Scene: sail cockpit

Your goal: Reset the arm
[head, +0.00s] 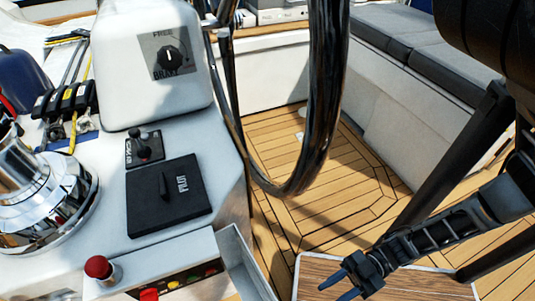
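My arm comes in from the right edge, and its gripper (341,287) is at the bottom, right of centre. Its two blue-tipped fingers are spread apart with nothing visible between them. The lower fingertip is close to the picture's bottom edge. The gripper appears in front of a wood-grained panel (405,284); I cannot tell the height between them.
A dark steering wheel rim (325,100) hangs in the upper middle. A white console at left carries a FREE/BRAKE dial (170,57), a small lever (144,144), a black PILOT panel (168,196), a chrome winch (45,200) and a red knob (97,267). Teak floor (320,170) is clear.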

